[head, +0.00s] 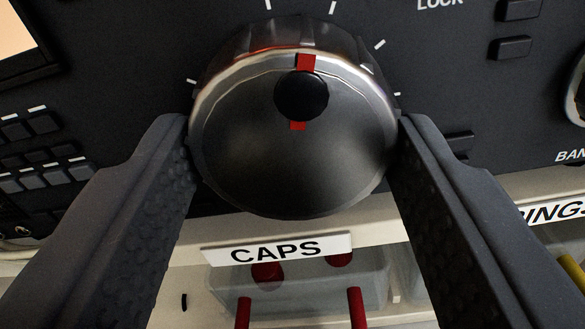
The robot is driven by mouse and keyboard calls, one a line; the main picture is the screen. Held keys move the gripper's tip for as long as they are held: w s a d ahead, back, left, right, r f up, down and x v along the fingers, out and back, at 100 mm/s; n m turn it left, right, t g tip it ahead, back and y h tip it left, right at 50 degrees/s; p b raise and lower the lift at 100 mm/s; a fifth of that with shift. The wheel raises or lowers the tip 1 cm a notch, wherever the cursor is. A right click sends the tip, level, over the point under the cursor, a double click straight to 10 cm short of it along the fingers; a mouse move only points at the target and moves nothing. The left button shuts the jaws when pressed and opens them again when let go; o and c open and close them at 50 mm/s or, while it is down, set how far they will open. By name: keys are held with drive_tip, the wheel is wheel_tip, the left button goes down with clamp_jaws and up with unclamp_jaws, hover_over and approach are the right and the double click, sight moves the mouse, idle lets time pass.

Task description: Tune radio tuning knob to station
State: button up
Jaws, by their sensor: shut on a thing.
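The radio tuning knob (290,165) is a large dark round dial with a silvery rim, on the front of a black radio panel (440,75). A red mark sits at its top rim, slightly right of centre, with a round black dimple and another bit of red below it. White tick marks fan around the knob on the panel. My gripper (294,130) has one dark finger on each side of the knob, shut on its left and right edges. No station name shows near the ticks; the screen at upper left is mostly cut off.
Small buttons (40,128) lie left of the knob, and more sit at upper right by the word LOCK. Another knob (577,90) is cut off at the right edge. Below the radio is a shelf edge with a CAPS label (278,248) and a clear bin (300,290) with red items.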

drive_tip(key=shift+m, duration=1.3)
drive_tip(key=o, duration=1)
drive_tip(key=shift+d, duration=0.1)
drive_tip(key=shift+c, duration=0.2)
drive_tip(key=s+a+p, duration=0.1)
drive_tip(key=s+p, duration=0.1)
drive_tip(key=s, duration=1.1)
drive_tip(key=shift+s+a+p, duration=0.3)
drive_tip(key=shift+s+p, duration=0.05)
drive_tip(key=shift+f, duration=0.1)
